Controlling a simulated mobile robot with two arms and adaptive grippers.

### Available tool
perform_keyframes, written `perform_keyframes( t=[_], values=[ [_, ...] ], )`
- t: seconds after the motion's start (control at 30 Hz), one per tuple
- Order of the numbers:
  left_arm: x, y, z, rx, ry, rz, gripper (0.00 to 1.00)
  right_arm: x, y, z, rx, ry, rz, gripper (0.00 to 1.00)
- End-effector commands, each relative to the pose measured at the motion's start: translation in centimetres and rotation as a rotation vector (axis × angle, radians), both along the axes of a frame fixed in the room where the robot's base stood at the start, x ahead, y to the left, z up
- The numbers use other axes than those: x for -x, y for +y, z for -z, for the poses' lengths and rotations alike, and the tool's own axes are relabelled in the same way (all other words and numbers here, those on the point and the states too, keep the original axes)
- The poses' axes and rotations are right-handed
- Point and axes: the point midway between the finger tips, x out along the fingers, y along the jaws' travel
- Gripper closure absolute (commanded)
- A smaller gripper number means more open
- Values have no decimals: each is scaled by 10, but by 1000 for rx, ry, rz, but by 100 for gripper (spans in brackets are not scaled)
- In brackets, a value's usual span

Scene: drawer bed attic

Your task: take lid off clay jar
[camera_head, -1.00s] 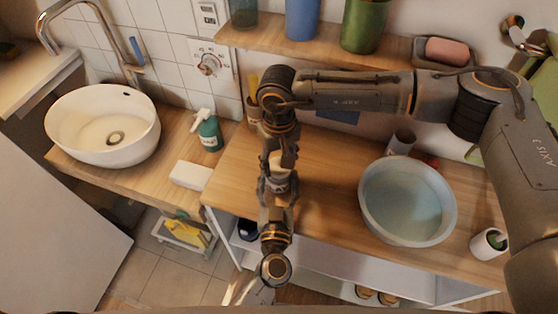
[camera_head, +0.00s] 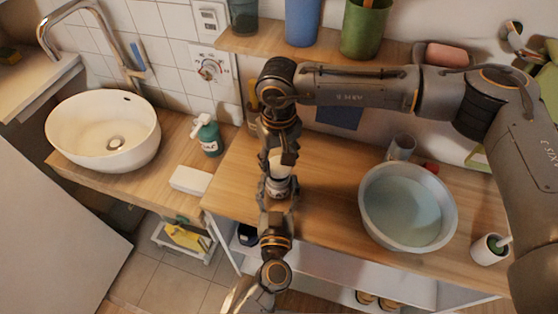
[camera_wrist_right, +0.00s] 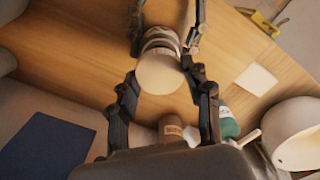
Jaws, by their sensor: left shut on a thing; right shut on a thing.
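The clay jar (camera_head: 279,188) is a small grey banded vessel above the wooden counter, mostly covered by my grippers. Its round cream lid (camera_wrist_right: 160,73) faces the right wrist camera, with the banded jar side (camera_wrist_right: 160,40) just behind it. My right gripper (camera_head: 284,160) comes down from above and is shut on the lid; its fingers flank the lid in the wrist view (camera_wrist_right: 160,78). My left gripper (camera_head: 277,203) reaches up from below and is shut on the jar. I cannot tell whether a gap separates lid and jar.
A water-filled basin (camera_head: 408,206) stands right on the counter (camera_head: 330,195). A white sink (camera_head: 102,130), a green soap bottle (camera_head: 208,137) and a white block (camera_head: 190,180) are left. An upper shelf (camera_head: 270,48) holds cups. A brown bottle (camera_wrist_right: 172,128) shows in the wrist view.

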Motion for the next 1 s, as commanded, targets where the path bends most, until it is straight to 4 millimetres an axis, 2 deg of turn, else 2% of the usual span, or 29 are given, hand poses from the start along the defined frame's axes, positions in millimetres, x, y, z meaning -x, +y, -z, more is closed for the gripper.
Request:
perform_keyframes(
  t=[0.23, 0.47, 0.5, 0.6, 1.0],
  values=[
    [0, 0, 1, 0, 2, 0, 100, -1, 0, -31, -1, -3, 0, 88],
    [0, 0, 1, 0, 2, 0, 100, 0, 0, -33, 0, -1, 0, 88],
    [0, 0, 1, 0, 2, 0, 31, 0, 0, -33, 0, -1, 0, 88],
    [0, 0, 1, 0, 1, 0, 13, 0, 0, -33, 0, -1, 0, 88],
    [5, 0, 1, 0, 2, 0, 13, 0, 0, -33, 0, -1, 0, 88]
  ],
)
